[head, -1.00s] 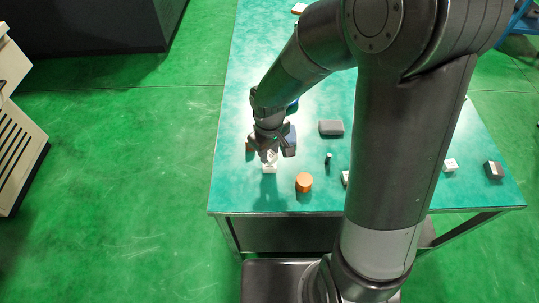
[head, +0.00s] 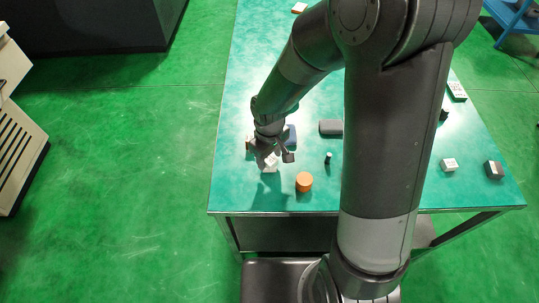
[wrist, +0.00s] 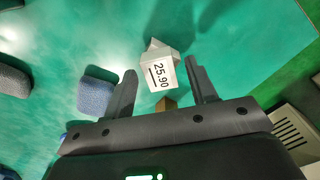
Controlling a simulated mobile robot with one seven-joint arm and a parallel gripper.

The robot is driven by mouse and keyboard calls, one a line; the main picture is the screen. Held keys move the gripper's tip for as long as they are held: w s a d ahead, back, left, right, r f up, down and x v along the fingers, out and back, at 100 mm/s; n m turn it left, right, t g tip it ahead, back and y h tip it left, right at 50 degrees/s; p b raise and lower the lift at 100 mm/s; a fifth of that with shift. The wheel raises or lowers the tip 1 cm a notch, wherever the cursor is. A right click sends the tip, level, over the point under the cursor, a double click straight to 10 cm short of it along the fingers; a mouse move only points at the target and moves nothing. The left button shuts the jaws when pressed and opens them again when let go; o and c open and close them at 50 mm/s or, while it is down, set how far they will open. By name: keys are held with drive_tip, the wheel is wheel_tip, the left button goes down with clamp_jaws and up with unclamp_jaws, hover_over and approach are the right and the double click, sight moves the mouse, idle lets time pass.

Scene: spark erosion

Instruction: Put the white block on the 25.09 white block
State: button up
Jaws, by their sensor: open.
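A white block (wrist: 160,73) labelled 25.90 lies between my fingertips in the wrist view. A second pale block (wrist: 153,44) shows partly behind it, turned at a different angle. The labelled block covers most of the pale one, so I cannot tell whether it rests flat on it. In the head view white block surface (head: 270,162) shows just under my gripper (head: 275,158), near the table's front left. My gripper (wrist: 160,69) is open, with one finger on each side of the labelled block.
On the green table (head: 235,190) stand an orange cylinder (head: 304,182), a small dark cylinder (head: 328,158), a grey block (head: 331,127) and a blue block (wrist: 97,92). A brown block (wrist: 167,103) is close to my gripper. Another white block (head: 449,164) and a black-and-white block (head: 494,170) are at right.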

sight(270, 159)
drive_tip(key=shift+r, duration=0.1)
wheel_tip(270, 159, up, 12)
idle(0.5)
drive_tip(key=s+d+r+m+t, duration=0.5)
drive_tip(key=s+d+r+m, duration=0.4)
drive_tip(key=s+d+r, duration=0.3)
drive_tip(key=d+r, duration=0.3)
drive_tip(key=shift+s+r+t, duration=0.2)
drive_tip(key=shift+s+t, duration=0.05)
drive_tip(key=shift+t, duration=0.05)
